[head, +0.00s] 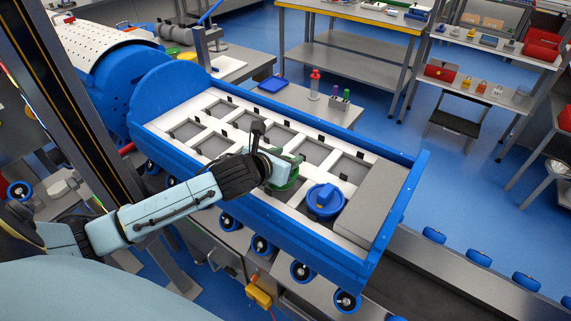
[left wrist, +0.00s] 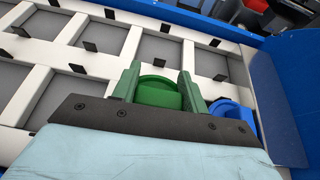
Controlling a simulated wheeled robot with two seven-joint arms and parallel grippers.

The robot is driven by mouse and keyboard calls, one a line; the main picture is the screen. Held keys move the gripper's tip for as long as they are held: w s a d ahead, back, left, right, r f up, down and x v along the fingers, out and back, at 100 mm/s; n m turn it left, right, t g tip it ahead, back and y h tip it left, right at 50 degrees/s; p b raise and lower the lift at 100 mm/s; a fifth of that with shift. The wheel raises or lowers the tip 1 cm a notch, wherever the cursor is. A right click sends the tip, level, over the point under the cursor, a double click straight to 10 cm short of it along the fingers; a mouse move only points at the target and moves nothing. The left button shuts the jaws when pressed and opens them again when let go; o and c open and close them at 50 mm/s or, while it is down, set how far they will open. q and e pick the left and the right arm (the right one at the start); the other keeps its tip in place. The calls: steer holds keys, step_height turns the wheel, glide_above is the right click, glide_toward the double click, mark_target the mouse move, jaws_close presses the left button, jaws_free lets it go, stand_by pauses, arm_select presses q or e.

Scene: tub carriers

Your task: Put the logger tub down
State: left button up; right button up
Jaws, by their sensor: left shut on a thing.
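A green tub (left wrist: 158,92) with a round top sits between the green fingers of my left gripper (left wrist: 158,80), which is shut on it. In the head view my left gripper (head: 285,170) is over the near-right part of a blue carrier (head: 415,170) with a white grid of grey-floored compartments. The green tub (head: 287,184) shows partly below the gripper. A blue tub (head: 325,200) with a raised handle stands in the carrier just to the right; its edge shows in the left wrist view (left wrist: 240,113). The underside of the green tub is hidden. My right gripper is not in view.
Several other compartments look empty. A grey flat panel (head: 375,210) fills the carrier's right end. The carrier stands on a conveyor with blue rollers (head: 303,271). Behind it, a steel bench (head: 345,112) holds a red-capped bottle (head: 314,84). A blue drum-shaped machine (head: 105,78) stands at the left.

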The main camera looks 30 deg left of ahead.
arm_select(q)
step_height(320, 180, down, 2)
steer(key=shift+f, duration=0.1)
steer(key=o, duration=1.1)
steer(key=shift+f, duration=0.1)
steer(key=shift+o, duration=0.2)
steer(key=v, duration=1.2)
steer(key=shift+a, duration=0.1)
